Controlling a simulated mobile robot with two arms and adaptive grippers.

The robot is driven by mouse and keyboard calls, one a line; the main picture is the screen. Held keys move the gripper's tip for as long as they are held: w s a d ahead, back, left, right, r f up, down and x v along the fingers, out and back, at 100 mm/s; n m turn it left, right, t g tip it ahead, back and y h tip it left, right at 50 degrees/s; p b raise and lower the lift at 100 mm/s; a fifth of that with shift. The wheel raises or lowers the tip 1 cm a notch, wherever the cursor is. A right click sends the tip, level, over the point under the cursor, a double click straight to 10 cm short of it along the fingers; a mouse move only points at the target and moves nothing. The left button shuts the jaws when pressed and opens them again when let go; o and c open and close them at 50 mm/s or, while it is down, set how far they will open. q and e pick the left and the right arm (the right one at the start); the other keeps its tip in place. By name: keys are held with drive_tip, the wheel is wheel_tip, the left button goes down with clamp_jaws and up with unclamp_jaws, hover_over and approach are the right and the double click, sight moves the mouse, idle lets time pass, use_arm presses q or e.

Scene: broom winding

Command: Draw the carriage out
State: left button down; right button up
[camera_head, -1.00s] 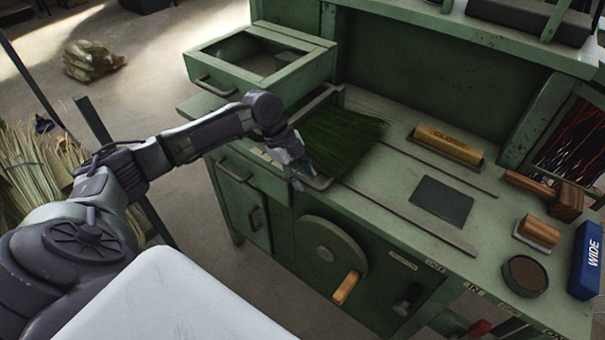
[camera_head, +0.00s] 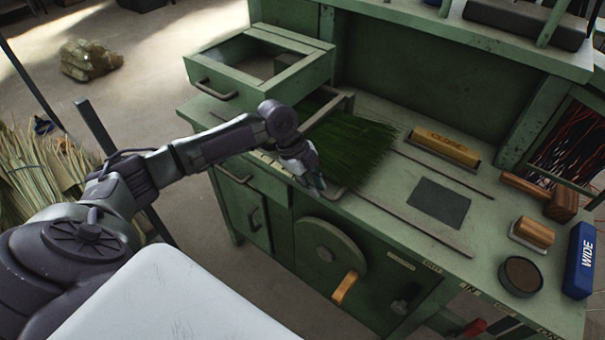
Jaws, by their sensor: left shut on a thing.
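The carriage is a metal frame (camera_head: 343,103) with a bed of green bristles (camera_head: 352,150), on the left part of the green bench (camera_head: 400,225). Its pale loop handle (camera_head: 336,192) shows at the bench's front edge. My left gripper (camera_head: 313,181) comes in from the left and is shut on the carriage's handle; the fingers partly hide the grip. Two thin dark rails (camera_head: 420,228) run along the bench to the right of the bristles. My right gripper is not in view.
A yellow-wood block (camera_head: 444,147), a dark plate (camera_head: 439,201), a mallet (camera_head: 545,195), a small brush (camera_head: 532,234), a round tin (camera_head: 522,275) and a blue WIDE box (camera_head: 582,260) lie right of the carriage. The bench between the rails is clear up to the dark plate.

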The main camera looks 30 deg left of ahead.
use_arm(q)
drive_tip(key=d+p, duration=0.1)
drive_tip(key=d, duration=0.4)
drive_tip(key=s+d+p, duration=0.1)
drive_tip(key=d, duration=0.4)
drive_tip(key=d+p, duration=0.2)
drive_tip(key=d, duration=0.3)
drive_tip(key=shift+s+r, duration=0.15)
drive_tip(key=shift+r, duration=0.05)
drive_tip(key=d, duration=0.5)
drive_tip(key=s+d+p, duration=0.1)
drive_tip(key=d, duration=1)
drive_tip(key=shift+s+d+f, duration=0.1)
drive_tip(key=shift+s, duration=0.05)
drive_tip(key=c, duration=1.1)
unclamp_jaws()
drive_tip(key=shift+d, duration=0.2)
drive_tip(key=shift+c, duration=0.2)
drive_tip(key=shift+a, duration=0.1)
drive_tip(key=shift+a, duration=0.1)
drive_tip(key=v, duration=1.1)
drive_tip(key=shift+r, duration=0.45)
drive_tip(key=shift+s, duration=0.1)
